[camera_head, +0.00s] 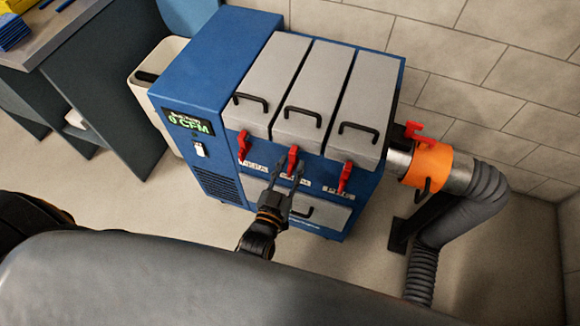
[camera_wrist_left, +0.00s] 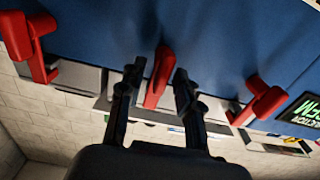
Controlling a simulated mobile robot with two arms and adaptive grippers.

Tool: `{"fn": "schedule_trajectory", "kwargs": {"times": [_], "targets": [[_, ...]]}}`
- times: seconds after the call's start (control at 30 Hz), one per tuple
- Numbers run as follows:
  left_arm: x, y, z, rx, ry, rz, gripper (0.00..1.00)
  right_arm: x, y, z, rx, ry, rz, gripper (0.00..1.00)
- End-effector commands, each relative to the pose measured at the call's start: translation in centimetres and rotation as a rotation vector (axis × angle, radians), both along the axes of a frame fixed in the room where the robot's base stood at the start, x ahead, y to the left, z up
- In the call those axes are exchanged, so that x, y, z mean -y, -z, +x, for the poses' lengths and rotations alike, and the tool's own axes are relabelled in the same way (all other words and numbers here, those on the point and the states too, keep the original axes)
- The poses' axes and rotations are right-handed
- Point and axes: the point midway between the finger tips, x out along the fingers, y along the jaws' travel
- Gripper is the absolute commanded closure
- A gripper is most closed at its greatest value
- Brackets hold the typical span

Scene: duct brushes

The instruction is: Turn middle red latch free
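The middle red latch (camera_head: 292,157) hangs on the front of a blue machine (camera_head: 215,62), below the middle of three grey lids (camera_head: 316,88). My left gripper (camera_head: 288,172) is open in front of it, a finger on each side. In the left wrist view the middle latch (camera_wrist_left: 158,78) stands between the spread fingertips (camera_wrist_left: 160,80), with a gap on both sides. Whether a finger touches it is hard to tell. My right gripper is not in view.
Other red latches flank it at left (camera_head: 243,145) and right (camera_head: 344,178). Black handles sit on the lids, and a drawer (camera_head: 320,211) lies below. A grey hose (camera_head: 478,205) with an orange collar (camera_head: 428,165) is at right. A white bin (camera_head: 150,90) stands at left.

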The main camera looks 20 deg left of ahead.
Motion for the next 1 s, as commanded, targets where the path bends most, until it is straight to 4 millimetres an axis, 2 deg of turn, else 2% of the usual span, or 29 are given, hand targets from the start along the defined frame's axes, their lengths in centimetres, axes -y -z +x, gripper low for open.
{"fn": "schedule_trajectory", "kwargs": {"times": [0.23,0.27,0.4,0.43,0.77,1.0], "targets": [[0.0,0.0,0.1,0.000,0.000,0.000,0.66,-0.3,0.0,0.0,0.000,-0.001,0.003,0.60],[0.0,0.0,0.1,0.000,0.000,0.000,0.70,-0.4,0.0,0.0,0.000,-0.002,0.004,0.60],[0.0,0.0,0.1,0.000,0.000,0.000,0.99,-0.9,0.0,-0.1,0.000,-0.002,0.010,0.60],[0.0,0.0,0.1,0.000,0.000,0.000,1.00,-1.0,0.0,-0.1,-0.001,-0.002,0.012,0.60],[0.0,0.0,0.1,-0.001,0.001,-0.022,1.00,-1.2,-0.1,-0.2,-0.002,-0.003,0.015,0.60],[-0.2,-0.1,0.1,-0.004,0.002,-0.131,1.00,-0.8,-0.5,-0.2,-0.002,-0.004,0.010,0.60]]}}
